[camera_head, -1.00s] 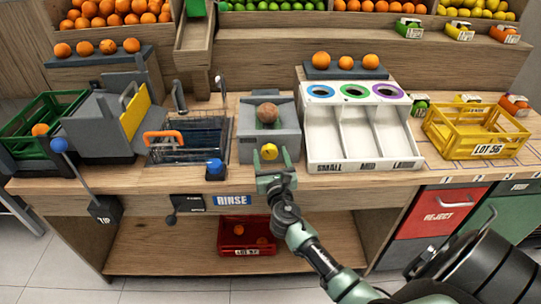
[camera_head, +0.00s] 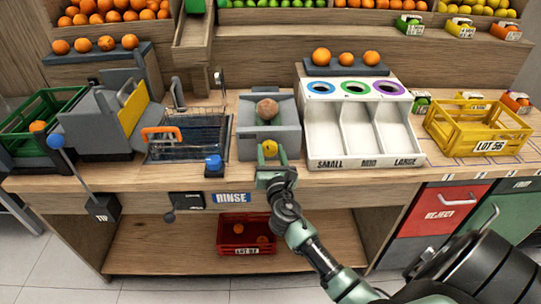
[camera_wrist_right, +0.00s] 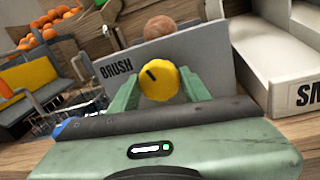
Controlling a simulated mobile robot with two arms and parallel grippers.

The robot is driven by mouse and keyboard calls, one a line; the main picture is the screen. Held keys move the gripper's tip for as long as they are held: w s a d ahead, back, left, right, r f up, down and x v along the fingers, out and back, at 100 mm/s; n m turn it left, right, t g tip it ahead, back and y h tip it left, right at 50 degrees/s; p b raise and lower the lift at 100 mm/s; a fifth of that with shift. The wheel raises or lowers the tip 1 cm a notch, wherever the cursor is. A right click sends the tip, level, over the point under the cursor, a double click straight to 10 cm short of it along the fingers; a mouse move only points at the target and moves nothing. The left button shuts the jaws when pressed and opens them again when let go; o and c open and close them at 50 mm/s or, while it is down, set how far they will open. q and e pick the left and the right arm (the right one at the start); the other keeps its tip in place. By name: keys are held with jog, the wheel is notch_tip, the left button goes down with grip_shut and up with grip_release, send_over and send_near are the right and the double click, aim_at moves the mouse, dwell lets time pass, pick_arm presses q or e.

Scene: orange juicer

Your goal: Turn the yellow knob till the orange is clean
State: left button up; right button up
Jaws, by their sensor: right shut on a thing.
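The yellow knob (camera_head: 270,148) is on the front of the grey brush unit (camera_head: 252,146), and shows large in the right wrist view (camera_wrist_right: 160,83) with a dark mark on its face. My right gripper (camera_head: 270,156) is at the knob, one finger on each side, shut on it. An orange (camera_head: 267,109) with a dull brownish skin sits in the top of the brush unit; in the right wrist view its upper part (camera_wrist_right: 160,27) shows above the panel marked BRUSH. My left gripper is not in view.
The white sorting box (camera_head: 365,163) marked small, mid and large stands close on the right. A wire basket (camera_head: 190,152) with an orange handle and a blue knob (camera_head: 213,163) are on the left. A yellow crate (camera_head: 470,135) is farther right.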

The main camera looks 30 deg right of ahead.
jog(key=m+b, duration=0.1)
jog(key=m, duration=0.1)
jog(key=m+b, duration=0.2)
jog(key=m+h+b, duration=0.1)
jog(key=m+b, duration=0.1)
jog(key=shift+f+m, duration=0.3)
jog(key=shift+r+m+t+b, duration=0.15)
jog(key=shift+m+t+b, duration=0.15)
jog(key=shift+m+b, duration=1.5)
jog(key=shift+m+p, duration=0.3)
jog(key=shift+m, duration=0.2)
jog(key=o, duration=1.3)
jog(key=shift+o, duration=0.2)
jog(key=shift+a, duration=0.1)
jog(key=b+v, duration=0.1)
jog(key=v, duration=0.6)
jog(key=shift+s+a+h, duration=0.3)
jog(key=shift+s+h, duration=0.05)
jog(key=shift+h, duration=0.05)
